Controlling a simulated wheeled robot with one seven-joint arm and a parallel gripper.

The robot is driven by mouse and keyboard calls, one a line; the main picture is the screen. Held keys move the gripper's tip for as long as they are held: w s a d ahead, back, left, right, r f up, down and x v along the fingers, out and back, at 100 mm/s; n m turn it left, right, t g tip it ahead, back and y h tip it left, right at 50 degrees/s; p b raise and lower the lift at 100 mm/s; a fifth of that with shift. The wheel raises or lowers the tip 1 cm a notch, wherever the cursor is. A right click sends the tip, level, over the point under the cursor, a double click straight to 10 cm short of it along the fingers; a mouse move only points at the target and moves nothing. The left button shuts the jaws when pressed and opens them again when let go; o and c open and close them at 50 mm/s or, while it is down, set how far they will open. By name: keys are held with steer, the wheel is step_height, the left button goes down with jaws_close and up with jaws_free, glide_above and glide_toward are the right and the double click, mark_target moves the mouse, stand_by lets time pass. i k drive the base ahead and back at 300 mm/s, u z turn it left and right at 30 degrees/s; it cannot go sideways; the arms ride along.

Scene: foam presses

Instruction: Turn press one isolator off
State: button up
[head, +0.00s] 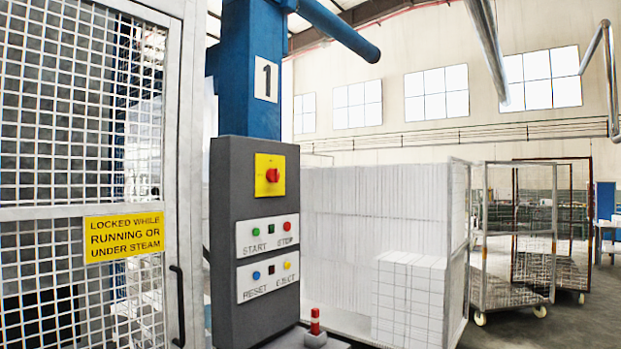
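The isolator of press one is a red rotary switch (272,175) on a yellow plate (263,188). It sits at the top of a dark grey control box (222,215). The box is on a blue column (250,103) with a label (266,80) reading 1. The red handle's exact angle is too small to tell. Below it are start (256,232) and stop (288,226) buttons, then reset (256,275) and eject (287,265) buttons. My gripper is not in view.
A mesh guard door (80,130) stands left of the box, with a yellow sign (124,235) and black handle (178,305). A small red-and-white post (315,321) stands low by the box. White foam blocks (345,225) and wheeled cage trolleys (510,290) are right. Open floor (580,322) shows far right.

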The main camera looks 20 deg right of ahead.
mark_target(273, 176)
steer(key=z, duration=0.45)
steer(key=i, duration=1.7)
steer(key=z, duration=0.2)
